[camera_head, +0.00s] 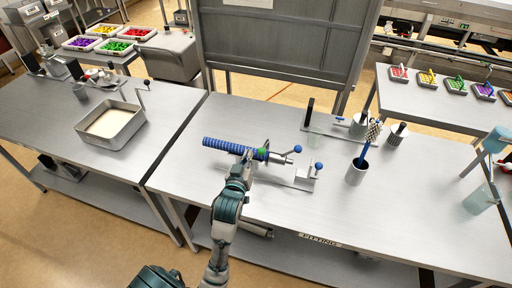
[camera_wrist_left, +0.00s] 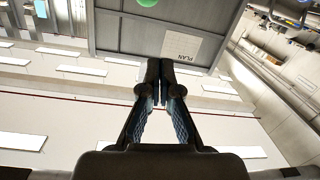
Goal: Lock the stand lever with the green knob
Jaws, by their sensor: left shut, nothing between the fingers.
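The stand (camera_head: 303,180) is a pale metal fixture on the middle table, holding a blue ribbed cylinder (camera_head: 225,146) that lies roughly level. Blue ball ends show on the right, one up (camera_head: 298,149) and one lower (camera_head: 318,166). My left gripper (camera_head: 247,158) is just left of the green knob and partly hides the fixture; contact cannot be told. In the left wrist view my left gripper (camera_wrist_left: 161,70) is shut and empty, and a green round shape (camera_wrist_left: 148,2) shows at the top edge. My right gripper is not seen.
A grey cup with a blue-handled tool (camera_head: 356,173) stands right of the stand. Canisters (camera_head: 397,135) and a black upright piece (camera_head: 310,107) stand behind. A metal tray (camera_head: 110,125) is on the left table. A dark board (camera_head: 280,40) rises behind. The table's front is clear.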

